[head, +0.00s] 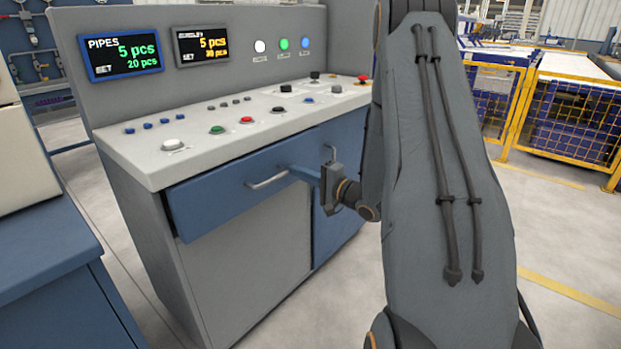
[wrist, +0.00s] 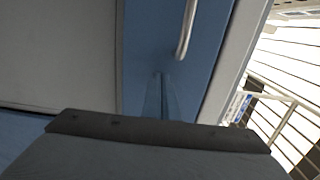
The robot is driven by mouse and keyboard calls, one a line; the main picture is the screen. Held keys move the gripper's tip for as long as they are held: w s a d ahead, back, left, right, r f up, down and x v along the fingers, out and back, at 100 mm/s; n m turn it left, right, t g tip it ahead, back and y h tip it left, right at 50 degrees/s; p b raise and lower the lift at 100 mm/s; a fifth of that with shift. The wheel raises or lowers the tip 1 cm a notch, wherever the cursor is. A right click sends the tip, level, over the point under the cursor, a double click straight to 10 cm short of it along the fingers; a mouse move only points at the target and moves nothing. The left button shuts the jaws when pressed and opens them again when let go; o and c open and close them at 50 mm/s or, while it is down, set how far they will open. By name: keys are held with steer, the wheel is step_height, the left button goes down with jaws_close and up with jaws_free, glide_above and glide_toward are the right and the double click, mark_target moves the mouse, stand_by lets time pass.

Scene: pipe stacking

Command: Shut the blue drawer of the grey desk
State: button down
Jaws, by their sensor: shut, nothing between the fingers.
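The grey desk (head: 128,168) stands at the centre left in the head view, with a sloped control top. Its blue drawer (head: 215,192) is just under the top and has a pale bar handle (head: 268,181). In the wrist view the fingers (wrist: 166,95) meet or nearly meet the blue front (wrist: 140,45), beside the handle (wrist: 186,28); contact is unclear.
A blue cabinet (head: 50,260) stands close at the left. Yellow fencing (head: 530,110) is at the back right. The floor (head: 570,235) right of my arm is clear.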

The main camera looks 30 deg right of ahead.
mark_target(286, 166)
steer(key=shift+w+a, duration=0.1)
steer(key=shift+w, duration=0.3)
steer(key=x, duration=0.4)
steer(key=shift+w+a, duration=0.1)
steer(key=shift+w, duration=0.15)
steer(key=shift+r, duration=0.15)
steer(key=shift+w, duration=0.1)
